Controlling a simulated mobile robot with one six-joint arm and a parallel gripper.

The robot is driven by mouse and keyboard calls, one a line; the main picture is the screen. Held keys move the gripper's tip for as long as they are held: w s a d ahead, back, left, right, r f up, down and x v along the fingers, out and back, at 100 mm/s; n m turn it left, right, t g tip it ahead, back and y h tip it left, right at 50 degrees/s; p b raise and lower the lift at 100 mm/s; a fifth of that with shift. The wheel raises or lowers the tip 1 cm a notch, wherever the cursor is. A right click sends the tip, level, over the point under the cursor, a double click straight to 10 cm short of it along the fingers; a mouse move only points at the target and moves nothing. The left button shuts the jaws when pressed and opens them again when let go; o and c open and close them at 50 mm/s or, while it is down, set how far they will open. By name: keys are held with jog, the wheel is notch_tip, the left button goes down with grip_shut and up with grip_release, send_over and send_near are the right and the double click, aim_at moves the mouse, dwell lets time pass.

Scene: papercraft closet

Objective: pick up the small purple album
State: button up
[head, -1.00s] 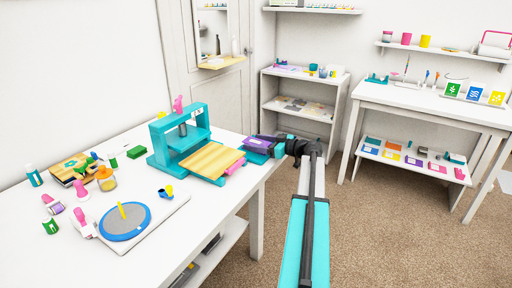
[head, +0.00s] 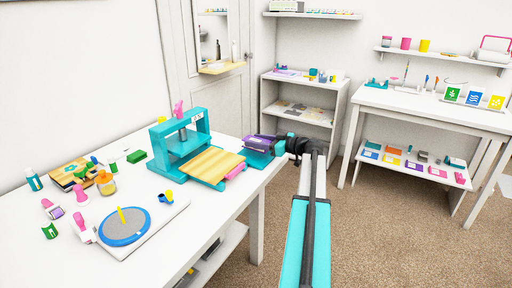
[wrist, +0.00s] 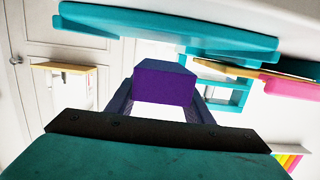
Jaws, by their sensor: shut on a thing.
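The small purple album (head: 257,141) is at the right edge of the white worktable. In the wrist view the purple block (wrist: 164,84) sits between the two fingers. My gripper (head: 277,146) is shut on it, and the fingers hide its sides. The wrist picture appears upside down, so the teal piece (wrist: 165,30) across its top lies below the album. A visible gap separates them in that picture. I cannot tell from the head view whether the album touches anything beneath it.
A teal press (head: 181,143) with a wooden board (head: 211,164) stands just left of the album. A pink item (head: 236,171) lies beside the board. A white shelf unit (head: 302,118) stands behind, and a second table (head: 432,101) stands at right. Open carpet lies between.

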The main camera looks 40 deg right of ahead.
jog(key=s+a+r, duration=0.1)
jog(key=s+a, duration=0.2)
jog(key=s, duration=0.4)
jog(key=s+a+r, duration=0.1)
jog(key=s+a, duration=0.3)
jog(key=s, duration=0.3)
jog(key=shift+s, duration=0.2)
jog(key=shift+a, duration=0.15)
dwell(0.3)
